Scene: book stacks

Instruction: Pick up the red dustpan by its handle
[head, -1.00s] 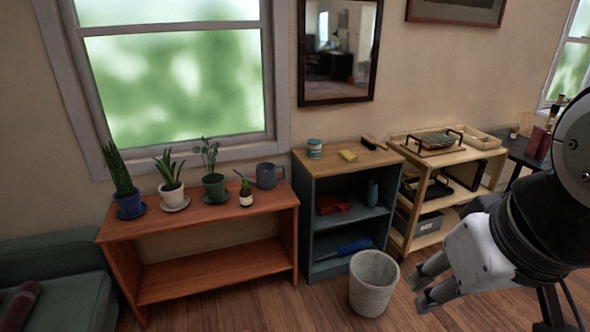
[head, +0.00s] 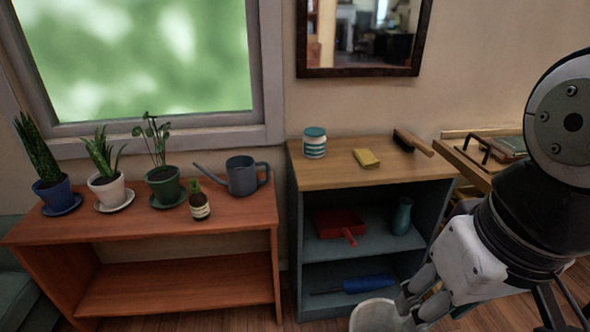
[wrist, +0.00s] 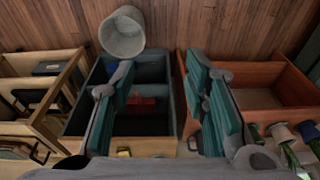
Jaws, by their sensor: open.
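The red dustpan (head: 338,221) lies on the middle shelf of the blue-grey bookcase, its short red handle pointing out toward the front edge. It also shows in the wrist view (wrist: 143,104), partly hidden by one finger. My gripper (head: 418,304) is open and empty, in front of the bookcase and to the right of the dustpan, lower in the picture and well apart from it. In the wrist view its two fingers (wrist: 164,85) are spread wide with nothing between them.
A teal vase (head: 402,216) stands right of the dustpan. A blue-handled item (head: 368,284) lies on the shelf below. A pale wastebasket (head: 374,316) stands on the floor before the bookcase. A wooden bench (head: 150,226) with plants is left; a wooden rack (head: 466,160) is right.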

